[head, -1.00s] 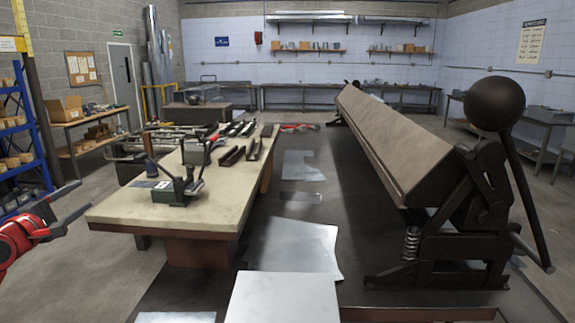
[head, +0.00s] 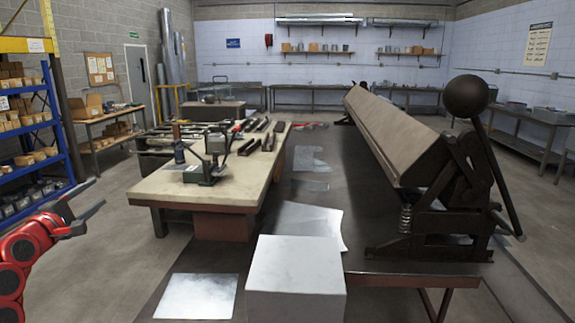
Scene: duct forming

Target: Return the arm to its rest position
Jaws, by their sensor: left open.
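My left gripper (head: 84,209) is at the left edge of the head view, on a red arm that rises from the lower left corner. Its two dark fingers are spread apart with nothing between them. It is in the air to the left of the workbench and touches nothing that I can see. My right gripper is not in view.
A pale-topped workbench (head: 160,200) with tools stands in the middle left. A big bending brake (head: 400,140) fills the right. A light grey block (head: 295,278) and a metal sheet (head: 198,296) are in front. A blue shelf rack (head: 71,150) stands at left.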

